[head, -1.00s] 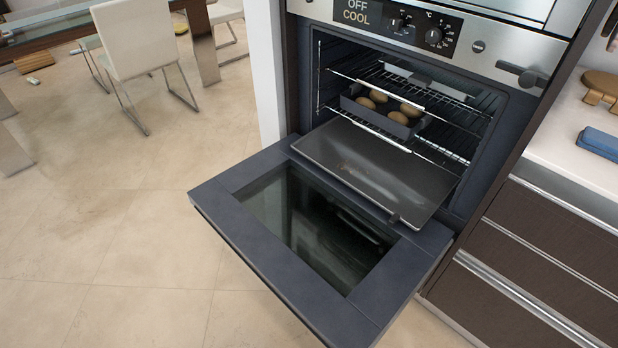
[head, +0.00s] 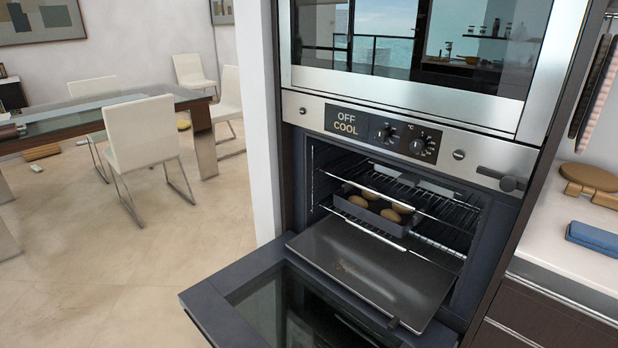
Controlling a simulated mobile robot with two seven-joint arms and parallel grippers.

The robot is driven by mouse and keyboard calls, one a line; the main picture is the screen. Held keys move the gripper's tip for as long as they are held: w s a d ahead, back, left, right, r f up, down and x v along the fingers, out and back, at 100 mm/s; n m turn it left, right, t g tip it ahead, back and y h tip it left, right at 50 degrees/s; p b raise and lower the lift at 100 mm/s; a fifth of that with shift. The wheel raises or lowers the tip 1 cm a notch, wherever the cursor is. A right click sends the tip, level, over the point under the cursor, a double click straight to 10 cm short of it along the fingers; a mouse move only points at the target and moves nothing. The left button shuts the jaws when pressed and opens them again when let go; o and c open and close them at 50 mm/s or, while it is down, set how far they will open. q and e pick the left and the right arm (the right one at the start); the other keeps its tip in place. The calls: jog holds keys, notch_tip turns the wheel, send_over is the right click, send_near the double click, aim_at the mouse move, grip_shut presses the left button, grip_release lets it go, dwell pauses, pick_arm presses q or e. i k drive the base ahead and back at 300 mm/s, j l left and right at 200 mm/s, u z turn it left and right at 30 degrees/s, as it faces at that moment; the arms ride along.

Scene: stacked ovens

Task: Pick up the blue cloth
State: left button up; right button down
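The blue cloth (head: 596,240) lies folded on the white counter (head: 545,240) at the right edge of the head view, to the right of the ovens. It looks like a flat, layered bundle. Neither of my grippers shows in the head view, so I cannot see whether they are open or shut.
The lower oven's door (head: 230,300) is open and juts out low in front. A dark tray (head: 370,285) sticks out, and a tin (head: 372,210) with several brown rolls sits on the rack. A wooden board (head: 590,178) lies behind the cloth. Open floor (head: 120,290) is at left.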

aim_at(600, 241)
jog(key=z, duration=1.7)
